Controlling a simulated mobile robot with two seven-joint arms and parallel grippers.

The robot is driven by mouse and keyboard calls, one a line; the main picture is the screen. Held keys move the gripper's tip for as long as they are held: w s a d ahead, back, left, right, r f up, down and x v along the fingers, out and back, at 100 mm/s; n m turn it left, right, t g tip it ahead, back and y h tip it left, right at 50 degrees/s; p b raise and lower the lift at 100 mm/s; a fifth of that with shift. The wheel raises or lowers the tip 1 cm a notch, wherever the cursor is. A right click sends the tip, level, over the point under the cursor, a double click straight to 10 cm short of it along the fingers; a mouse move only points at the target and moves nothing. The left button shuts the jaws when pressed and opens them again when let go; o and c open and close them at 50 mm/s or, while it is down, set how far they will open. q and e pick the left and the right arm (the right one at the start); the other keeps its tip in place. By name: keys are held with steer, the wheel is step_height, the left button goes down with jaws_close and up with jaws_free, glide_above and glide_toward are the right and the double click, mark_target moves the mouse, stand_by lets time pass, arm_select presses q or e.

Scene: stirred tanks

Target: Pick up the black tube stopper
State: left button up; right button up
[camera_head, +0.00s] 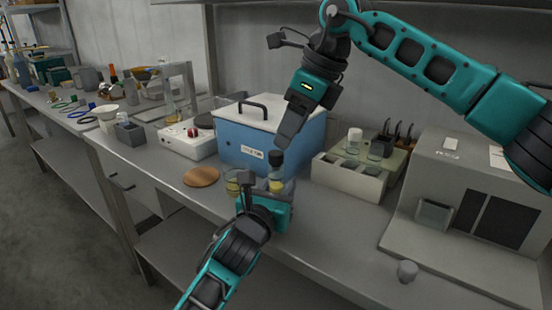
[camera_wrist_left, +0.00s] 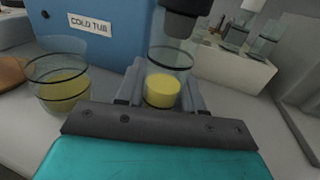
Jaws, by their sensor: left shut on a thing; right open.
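The black tube stopper (camera_head: 276,157) sits on top of a clear glass tube (camera_head: 276,174) with yellow liquid at its bottom. In the left wrist view the stopper (camera_wrist_left: 180,24) is dark and cut off by the top edge, above the tube (camera_wrist_left: 170,60). My left gripper (camera_head: 267,188) is shut on the tube, its fingers on either side of the glass. My right gripper (camera_head: 284,142) points down just above the stopper. It is open, seen side-on; I cannot tell whether it touches the stopper.
A blue cold tub (camera_head: 237,138) with a white lid stands behind. A beaker of yellow liquid (camera_head: 232,184) and a round wooden board (camera_head: 201,177) are left of the tube. A pale rack (camera_head: 347,180) with glassware and a grey machine (camera_head: 480,215) stand right. Bench front right is mostly clear.

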mark_target(277, 153)
steer(key=x, duration=0.5)
steer(key=shift+a, duration=0.2)
jaws_close()
stand_by(0.3)
